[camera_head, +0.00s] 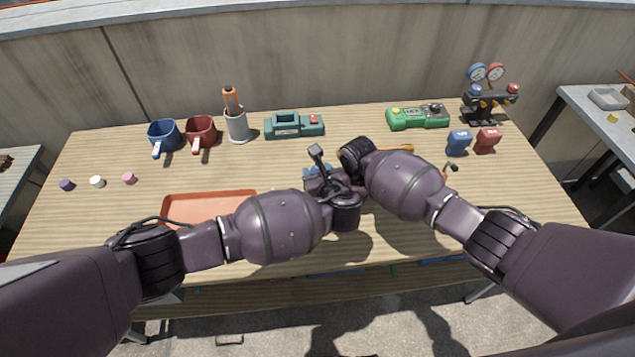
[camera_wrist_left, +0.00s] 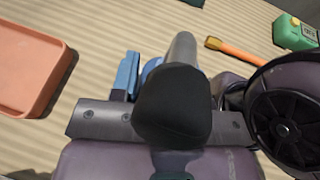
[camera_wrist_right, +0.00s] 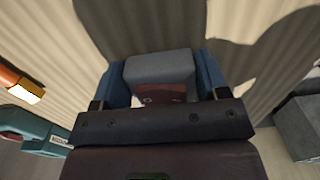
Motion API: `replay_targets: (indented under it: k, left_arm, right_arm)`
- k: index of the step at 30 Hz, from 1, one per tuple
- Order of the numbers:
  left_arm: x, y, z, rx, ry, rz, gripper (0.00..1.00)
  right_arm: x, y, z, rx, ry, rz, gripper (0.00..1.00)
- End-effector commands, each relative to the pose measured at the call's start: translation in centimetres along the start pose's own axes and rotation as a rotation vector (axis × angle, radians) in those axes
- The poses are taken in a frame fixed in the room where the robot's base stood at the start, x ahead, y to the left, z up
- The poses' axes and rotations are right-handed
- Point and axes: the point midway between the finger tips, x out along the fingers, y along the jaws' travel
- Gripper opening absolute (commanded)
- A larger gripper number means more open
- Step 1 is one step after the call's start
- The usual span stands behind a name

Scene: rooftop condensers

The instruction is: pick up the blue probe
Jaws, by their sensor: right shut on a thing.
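My right gripper (camera_wrist_right: 162,82) is shut on a grey, block-like thing (camera_wrist_right: 160,66) with a dark red part below it. Its blue-sided fingers stand on either side of the thing. I cannot tell whether this is the blue probe; no blue shows clearly on it. In the left wrist view a black rounded piece and a grey shaft cover much of the left jaws, and a small blue rounded patch (camera_wrist_left: 150,68) shows behind.
An orange tray (camera_head: 210,194) lies left of my grippers on the wooden table (camera_head: 90,220). Blue (camera_head: 458,143) and red (camera_head: 487,140) blocks stand right.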

Motion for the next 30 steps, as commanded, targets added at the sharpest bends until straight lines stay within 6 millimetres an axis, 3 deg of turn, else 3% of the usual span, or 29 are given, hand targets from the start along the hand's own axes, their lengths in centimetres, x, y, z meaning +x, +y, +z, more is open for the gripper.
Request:
replay_targets:
  k: [1, 7, 17, 30]
  left_arm:
    - [0.0, 0.0, 0.0, 0.0, 0.0, 0.0, 0.34]
    - [0.0, 0.0, 0.0, 0.0, -0.001, 0.0, 0.05]
    - [-0.3, 0.0, 0.8, -0.002, -0.002, -0.001, 0.05]
    - [-3.1, 0.0, 7.5, -0.002, -0.003, -0.002, 0.05]
  right_arm:
    - [0.0, 0.0, 0.0, 0.0, 0.0, 0.0, 0.36]
    - [0.0, 0.0, 0.0, 0.0, 0.0, 0.0, 0.36]
    - [0.0, 0.0, 0.0, 0.0, 0.0, 0.0, 0.36]
    - [0.0, 0.0, 0.0, 0.0, 0.0, 0.0, 0.36]
